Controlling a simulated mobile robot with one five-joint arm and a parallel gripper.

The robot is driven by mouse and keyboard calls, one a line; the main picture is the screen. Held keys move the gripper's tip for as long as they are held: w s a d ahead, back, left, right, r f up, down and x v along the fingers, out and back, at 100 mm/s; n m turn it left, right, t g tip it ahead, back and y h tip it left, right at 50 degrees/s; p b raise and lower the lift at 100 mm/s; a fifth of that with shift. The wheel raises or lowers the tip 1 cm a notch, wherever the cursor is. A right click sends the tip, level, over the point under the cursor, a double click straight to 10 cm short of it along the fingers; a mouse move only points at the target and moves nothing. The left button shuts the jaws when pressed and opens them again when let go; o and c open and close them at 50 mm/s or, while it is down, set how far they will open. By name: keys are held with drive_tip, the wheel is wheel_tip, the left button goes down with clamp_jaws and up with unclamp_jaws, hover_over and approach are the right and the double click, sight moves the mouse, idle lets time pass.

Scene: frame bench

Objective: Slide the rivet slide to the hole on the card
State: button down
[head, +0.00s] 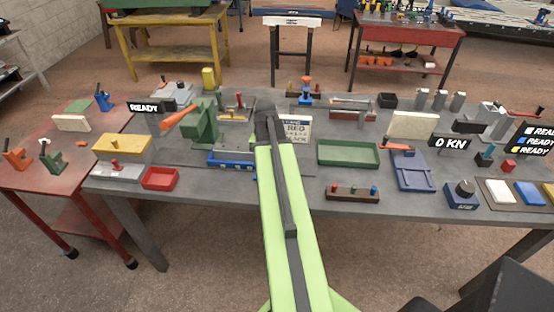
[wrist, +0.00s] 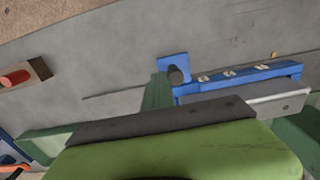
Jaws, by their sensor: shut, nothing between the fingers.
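The rivet slide is a low blue rail (head: 229,158) with small white labels, left of my arm in the head view. In the wrist view the blue rail (wrist: 235,74) runs to the right, with a grey bar beside it. A blue block with a dark round knob (wrist: 175,74) is at its left end there; my arm hides this end in the head view. The white card (head: 298,128) stands just right of my gripper; "RED" is readable, its other lines are partly unclear. My gripper (head: 264,117) is shut and empty, beyond the rail; its fingertips are hard to make out.
A green press with an orange handle (head: 199,121) stands left of the gripper. A green tray (head: 347,153) is to the right, with a brown rack (head: 353,193) in front. A red tray (head: 160,178) lies at left. Bare bench shows in front of the rail.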

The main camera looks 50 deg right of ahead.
drive_tip(key=shift+w+a, duration=2.2)
drive_tip(key=shift+w, duration=0.9)
drive_tip(key=shift+w+a, duration=2.25)
drive_tip(key=shift+w, duration=0.85)
drive_tip(key=shift+w+a, duration=2.2)
drive_tip(key=shift+w, duration=0.9)
drive_tip(key=shift+s+d, duration=0.45)
drive_tip(key=shift+s, duration=0.2)
wheel_tip(320, 180, up, 7)
drive_tip(key=p, duration=0.7)
drive_tip(key=shift+s+f, duration=0.1)
